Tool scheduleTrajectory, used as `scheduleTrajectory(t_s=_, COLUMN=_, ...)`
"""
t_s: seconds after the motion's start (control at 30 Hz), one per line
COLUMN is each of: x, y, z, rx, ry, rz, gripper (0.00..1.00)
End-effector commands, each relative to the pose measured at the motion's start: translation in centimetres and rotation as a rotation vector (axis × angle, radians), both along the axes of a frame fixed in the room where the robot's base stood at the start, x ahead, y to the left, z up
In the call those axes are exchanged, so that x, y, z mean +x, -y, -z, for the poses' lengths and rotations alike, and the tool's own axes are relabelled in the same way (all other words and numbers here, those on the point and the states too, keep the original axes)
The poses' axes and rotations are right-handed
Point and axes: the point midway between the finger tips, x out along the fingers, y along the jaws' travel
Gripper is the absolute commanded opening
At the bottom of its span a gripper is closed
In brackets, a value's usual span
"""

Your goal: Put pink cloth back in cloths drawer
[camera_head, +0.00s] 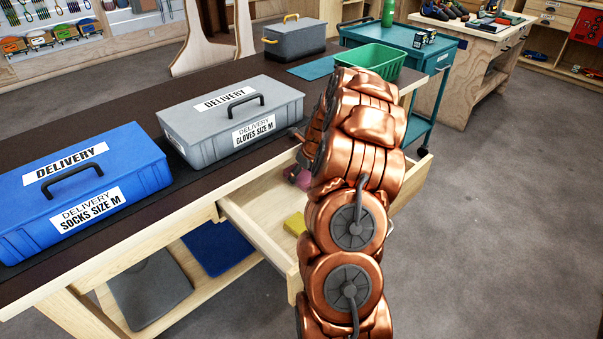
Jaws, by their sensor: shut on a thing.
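The cloths drawer (262,233) is pulled out from the front of the wooden workbench. A pink cloth (298,178) shows as a small dark pink patch at the drawer's back part, just left of my arm. Most of it is hidden by the arm, so I cannot tell whether it rests on the drawer floor or hangs above it. A yellow cloth (295,224) lies in the drawer nearer the front. My copper-coloured arm stands over the drawer and covers its middle.
A blue socks box (100,225) and a grey gloves box (215,135) stand on the bench. A green bin (372,58) stands behind my arm. A teal trolley (420,62) is beyond the bench. The floor to the right is clear.

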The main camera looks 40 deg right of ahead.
Motion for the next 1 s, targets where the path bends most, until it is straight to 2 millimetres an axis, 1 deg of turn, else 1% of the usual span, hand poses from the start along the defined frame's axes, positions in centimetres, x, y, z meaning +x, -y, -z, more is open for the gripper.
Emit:
scheduleTrajectory(t_s=0.2, x=0.0, y=0.0, z=0.1, rx=0.0, ry=0.0, rz=0.001, gripper=0.4)
scheduleTrajectory(t_s=0.23, x=0.0, y=0.0, z=0.2, rx=0.0, ry=0.0, rz=0.001, gripper=0.69)
scheduleTrajectory(t_s=0.47, x=0.0, y=0.0, z=0.2, rx=0.0, ry=0.0, rz=0.001, gripper=0.93)
scheduleTrajectory(t_s=0.87, x=0.0, y=0.0, z=0.1, rx=-0.001, ry=0.001, rz=0.0, gripper=0.93)
scheduleTrajectory(t_s=1.0, x=-0.5, y=0.1, z=-1.3, rx=-0.002, ry=0.003, rz=0.002, gripper=0.93)
